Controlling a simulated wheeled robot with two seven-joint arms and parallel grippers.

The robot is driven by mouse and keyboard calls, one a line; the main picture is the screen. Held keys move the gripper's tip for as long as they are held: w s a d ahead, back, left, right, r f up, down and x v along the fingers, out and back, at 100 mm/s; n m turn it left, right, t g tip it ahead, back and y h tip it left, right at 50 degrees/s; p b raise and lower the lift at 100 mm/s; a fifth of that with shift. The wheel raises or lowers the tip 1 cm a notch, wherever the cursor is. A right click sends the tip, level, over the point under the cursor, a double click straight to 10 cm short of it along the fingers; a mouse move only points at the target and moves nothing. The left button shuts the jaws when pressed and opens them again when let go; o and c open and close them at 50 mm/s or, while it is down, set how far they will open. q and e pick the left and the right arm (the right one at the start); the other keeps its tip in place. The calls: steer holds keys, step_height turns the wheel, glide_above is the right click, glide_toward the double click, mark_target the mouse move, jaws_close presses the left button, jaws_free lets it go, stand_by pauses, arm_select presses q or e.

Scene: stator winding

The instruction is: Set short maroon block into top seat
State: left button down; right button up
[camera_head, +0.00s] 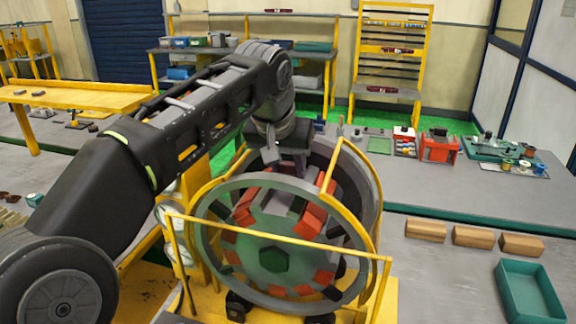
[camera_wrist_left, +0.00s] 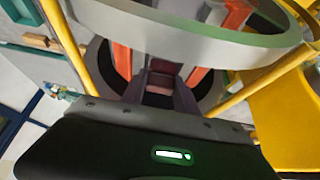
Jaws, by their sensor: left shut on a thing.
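The stator is a large round grey ring frame (camera_head: 205,225) with red and dark blocks set around a green hexagonal hub (camera_head: 273,260). My left gripper (camera_head: 299,168) reaches down from above at the top of the stator, behind the front ring. In the left wrist view my left gripper (camera_wrist_left: 163,98) is shut on the short maroon block (camera_wrist_left: 163,82), which sits between its two dark fingers. Orange-red bars (camera_wrist_left: 205,78) stand on both sides of it. My right gripper is out of view.
A yellow guard rail (camera_head: 280,238) crosses in front of the stator, and yellow bars stand close beside the gripper. On the right bench lie several tan blocks (camera_head: 473,237) and a green tray (camera_head: 501,290). Small parts and bins stand on the bench behind.

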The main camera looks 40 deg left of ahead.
mark_target(287, 165)
arm_select(q)
steer(key=shift+f, duration=0.25)
stand_by(0.3)
steer(key=c, duration=0.9)
jaws_free()
steer(key=shift+f, duration=0.15)
steer(key=shift+o, duration=0.2)
steer(key=v, duration=0.4)
steer(key=shift+r+b, duration=0.3)
steer(key=shift+b, duration=0.1)
steer(key=p+v, duration=0.2)
steer(key=v, duration=0.1)
steer(key=shift+s+r, duration=0.2)
